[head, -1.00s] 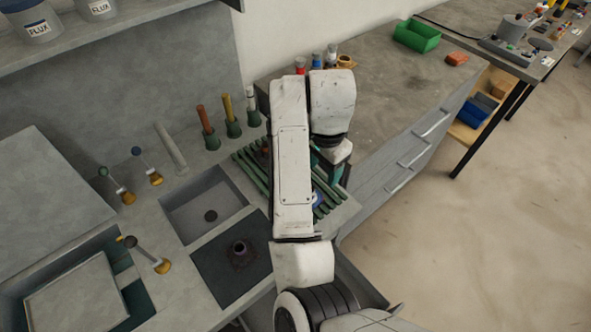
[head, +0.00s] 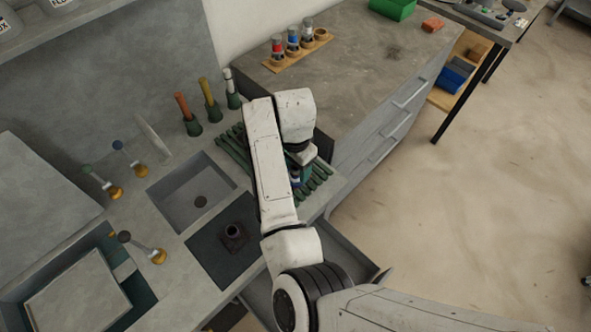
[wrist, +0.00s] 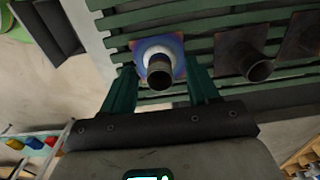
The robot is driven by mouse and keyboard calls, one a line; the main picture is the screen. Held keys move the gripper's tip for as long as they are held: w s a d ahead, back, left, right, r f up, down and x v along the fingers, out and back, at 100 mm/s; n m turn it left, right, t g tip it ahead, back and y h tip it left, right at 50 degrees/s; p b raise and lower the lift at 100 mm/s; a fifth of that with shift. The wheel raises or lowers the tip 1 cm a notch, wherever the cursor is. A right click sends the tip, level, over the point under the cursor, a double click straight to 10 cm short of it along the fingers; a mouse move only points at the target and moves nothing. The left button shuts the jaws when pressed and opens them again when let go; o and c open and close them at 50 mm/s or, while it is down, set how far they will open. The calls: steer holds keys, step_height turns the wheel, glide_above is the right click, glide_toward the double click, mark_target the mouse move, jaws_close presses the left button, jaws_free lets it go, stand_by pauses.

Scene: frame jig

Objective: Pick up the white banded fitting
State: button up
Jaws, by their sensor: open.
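The white banded fitting (wrist: 160,72) is a dark round tube with a white collar, on a square plate tinted blue and purple. It rests on a green slatted rack (wrist: 220,17). In the wrist view my gripper (wrist: 161,85) is open, with one green finger on each side of the tube. I cannot tell whether either finger touches it. In the head view the fitting (head: 296,178) is partly hidden by my arm and gripper.
Two dark fittings without a white band, a nearer one (wrist: 257,66) and one at the edge (wrist: 302,35), stand to the right on the rack. In the head view a sink (head: 200,201) and several coloured-handled tools (head: 210,110) lie left of my arm.

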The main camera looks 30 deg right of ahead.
steer(key=shift+f, duration=0.4)
jaws_close()
